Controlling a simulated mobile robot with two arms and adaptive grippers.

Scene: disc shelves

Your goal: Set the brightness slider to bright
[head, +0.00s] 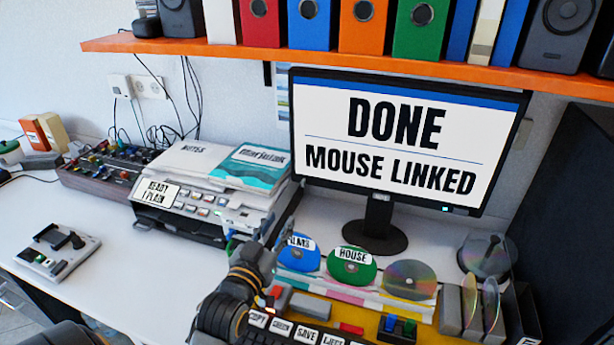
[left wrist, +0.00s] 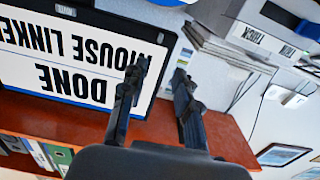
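I cannot make out a label for the brightness slider. A mixer-like panel (head: 108,168) with many coloured knobs or caps lies at the back left of the desk. A small grey device (head: 58,252) with a dark lever stands at the desk's front left. The monitor (head: 390,140) reads "DONE, MOUSE LINKED"; it also shows upside down in the left wrist view (left wrist: 75,60). My left gripper (head: 268,246) is in front of the printer's right side, apart from both devices. Its fingers (left wrist: 159,72) are spread with nothing between them. My right gripper is not in view.
A printer (head: 190,215) with papers on top stands mid-desk. Discs (head: 352,266), a labelled keypad (head: 300,333) and a disc rack (head: 472,305) fill the right. An orange shelf (head: 330,60) with binders overhangs the back. The desk's left front (head: 110,290) is mostly clear.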

